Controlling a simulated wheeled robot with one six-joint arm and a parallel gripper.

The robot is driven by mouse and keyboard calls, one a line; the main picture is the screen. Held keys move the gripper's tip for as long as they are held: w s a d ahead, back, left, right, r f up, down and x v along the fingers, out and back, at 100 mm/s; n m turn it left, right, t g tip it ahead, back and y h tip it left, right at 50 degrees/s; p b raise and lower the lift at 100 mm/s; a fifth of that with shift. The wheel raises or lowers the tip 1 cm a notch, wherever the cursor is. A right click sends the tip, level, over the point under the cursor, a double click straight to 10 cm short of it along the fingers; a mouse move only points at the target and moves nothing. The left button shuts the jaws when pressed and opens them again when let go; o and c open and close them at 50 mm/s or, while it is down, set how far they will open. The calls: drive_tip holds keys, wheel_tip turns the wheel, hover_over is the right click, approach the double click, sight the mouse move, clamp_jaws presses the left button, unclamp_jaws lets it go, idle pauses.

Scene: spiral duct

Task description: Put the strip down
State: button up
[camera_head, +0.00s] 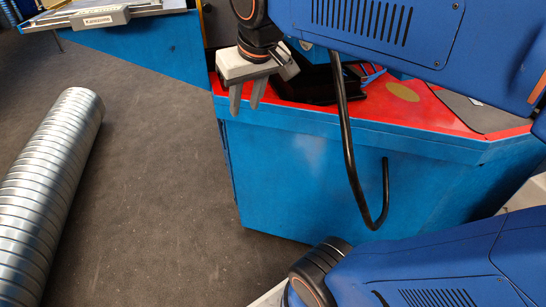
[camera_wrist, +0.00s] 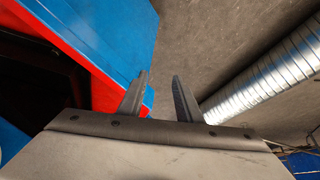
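My gripper (camera_head: 246,108) hangs in front of the near left corner of the blue machine cabinet, with its fingers pointing down. In the wrist view my gripper (camera_wrist: 161,76) shows its two grey fingers apart, with bare floor visible between the tips. Nothing is between them. I can make out no strip in either view, neither in the fingers nor on the surfaces in sight.
The blue cabinet (camera_head: 300,175) has a red top (camera_head: 440,115) bearing a dark recess or tray. A ribbed silver duct (camera_head: 45,190) lies on the grey floor at left. A blue machine (camera_head: 140,45) stands behind. The floor between duct and cabinet is clear.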

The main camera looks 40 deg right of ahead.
drive_tip(key=s+f, duration=1)
drive_tip(key=f, duration=0.4)
drive_tip(key=shift+d+f, duration=0.3)
drive_tip(key=shift+f, duration=0.05)
drive_tip(key=shift+c, duration=0.6)
